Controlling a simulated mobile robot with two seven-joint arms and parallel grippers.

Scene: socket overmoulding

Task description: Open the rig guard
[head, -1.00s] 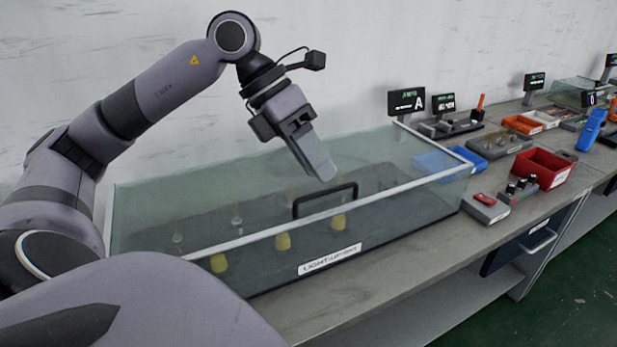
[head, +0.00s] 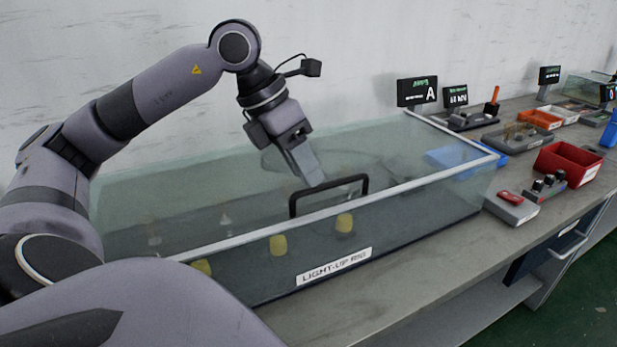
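The rig guard (head: 400,205) is a clear, glass-like cover with a pale metal edge, standing over the rig on the bench. It looks closed. Its black bar handle (head: 345,181) stands up at the front edge, above the label "LIGHT-UP RIG" (head: 334,266). Several yellow pieces (head: 278,245) show through the front panel. My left gripper (head: 314,178) points down just behind and above the handle's bar. Its fingers are seen side-on and overlap, so the gap between them is hidden. I cannot tell whether they touch the handle. My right gripper is not in view.
To the right on the bench are a red bin (head: 567,163), a grey box with a red button (head: 511,205), a grey tray (head: 517,138) and an orange bin (head: 540,119). A black display marked "A" (head: 417,91) stands behind the guard. The bench front strip is clear.

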